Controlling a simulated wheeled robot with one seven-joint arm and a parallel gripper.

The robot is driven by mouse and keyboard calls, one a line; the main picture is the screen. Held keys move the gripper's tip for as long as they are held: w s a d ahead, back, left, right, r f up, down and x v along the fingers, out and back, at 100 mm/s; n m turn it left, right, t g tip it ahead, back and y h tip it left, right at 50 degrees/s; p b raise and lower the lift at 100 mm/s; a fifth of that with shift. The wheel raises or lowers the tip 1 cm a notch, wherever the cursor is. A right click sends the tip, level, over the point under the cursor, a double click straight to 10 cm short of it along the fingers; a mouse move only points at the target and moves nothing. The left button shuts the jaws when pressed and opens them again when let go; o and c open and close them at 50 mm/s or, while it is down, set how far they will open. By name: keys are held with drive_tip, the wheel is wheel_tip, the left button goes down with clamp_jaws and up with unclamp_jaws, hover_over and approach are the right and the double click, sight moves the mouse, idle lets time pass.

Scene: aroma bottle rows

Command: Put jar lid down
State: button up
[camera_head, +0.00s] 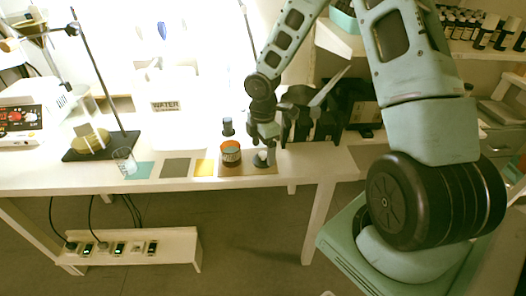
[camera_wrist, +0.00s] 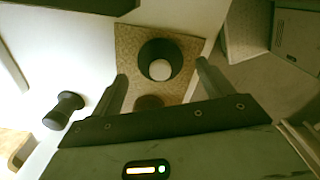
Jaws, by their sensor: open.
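The jar lid (camera_head: 263,160) is a dark round piece with a pale knob on top. It rests on the right part of a brown mat (camera_head: 238,171), and in the wrist view the lid (camera_wrist: 160,60) shows whole. My gripper (camera_head: 264,142) is just above the lid. In the wrist view the fingers of my gripper (camera_wrist: 161,72) are spread on either side, with nothing held between them.
A dark stopper-like piece (camera_head: 227,127) stands behind the jar. A black rack (camera_head: 312,120) is close to the right of my gripper. Yellow, grey and teal mats lie to the left, with a glass beaker (camera_head: 124,162) and a stand (camera_head: 103,145). The table's front edge is near.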

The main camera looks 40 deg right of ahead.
sight(263, 153)
wheel_tip(263, 153, up, 9)
drive_tip(key=p, duration=0.2)
drive_tip(key=s+a+r+m, duration=0.4)
drive_tip(key=s+a+r, duration=0.1)
drive_tip(key=s+a, duration=0.7)
drive_tip(key=s+a+r+m, duration=0.4)
drive_tip(key=s+a+r, duration=0.1)
drive_tip(key=s+a, duration=0.7)
drive_tip(key=shift+s+a+y, duration=0.15)
drive_tip(key=shift+a+y, duration=0.05)
drive_tip(key=shift+y, duration=0.1)
wheel_tip(263, 153, up, 4)
drive_tip(key=p, duration=0.3)
drive_tip(key=shift+p, duration=0.4)
